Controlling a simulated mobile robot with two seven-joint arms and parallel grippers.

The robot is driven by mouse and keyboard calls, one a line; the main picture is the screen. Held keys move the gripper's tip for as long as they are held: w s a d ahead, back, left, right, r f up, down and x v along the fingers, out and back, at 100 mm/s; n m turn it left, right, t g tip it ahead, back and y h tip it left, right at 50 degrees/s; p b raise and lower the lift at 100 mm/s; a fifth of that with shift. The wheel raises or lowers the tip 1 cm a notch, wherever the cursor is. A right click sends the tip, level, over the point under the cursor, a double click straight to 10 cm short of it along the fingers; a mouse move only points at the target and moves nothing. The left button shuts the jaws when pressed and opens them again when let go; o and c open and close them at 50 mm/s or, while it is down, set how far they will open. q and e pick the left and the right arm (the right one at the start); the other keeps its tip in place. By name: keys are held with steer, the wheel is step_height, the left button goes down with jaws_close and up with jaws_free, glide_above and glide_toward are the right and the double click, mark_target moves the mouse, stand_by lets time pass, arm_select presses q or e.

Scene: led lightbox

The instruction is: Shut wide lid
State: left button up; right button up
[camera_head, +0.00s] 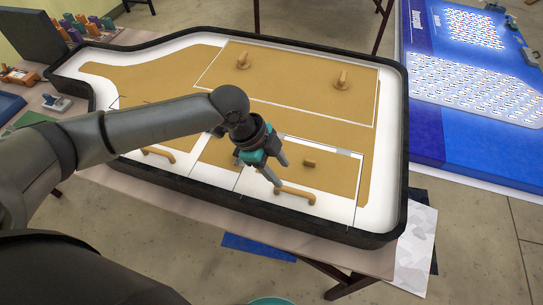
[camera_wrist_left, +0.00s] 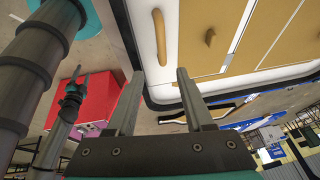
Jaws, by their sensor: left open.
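The light box has a black rim (camera_head: 403,130) and tan panels on a lit white surface. A wide tan panel (camera_head: 300,82) with two upright knobs lies at the back right, outlined in white. I cannot tell for certain which panel is the wide lid. A bar handle (camera_head: 297,194) and a small knob (camera_head: 309,162) are at the front right. My left gripper (camera_head: 279,173) is open and empty, just above and left of the bar handle, which also shows in the left wrist view (camera_wrist_left: 160,36). My right gripper (camera_wrist_left: 82,80) seems to show small in the left wrist view; its jaws are unclear.
Another bar handle (camera_head: 158,154) is at the front left, partly behind my left arm. Colored cylinders (camera_head: 85,25) stand at the back left. A blue board (camera_head: 460,130) with rows of small items lies at the right.

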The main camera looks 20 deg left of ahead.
arm_select(q)
steer(key=v, duration=0.4)
steer(key=shift+d, duration=0.15)
stand_by(0.4)
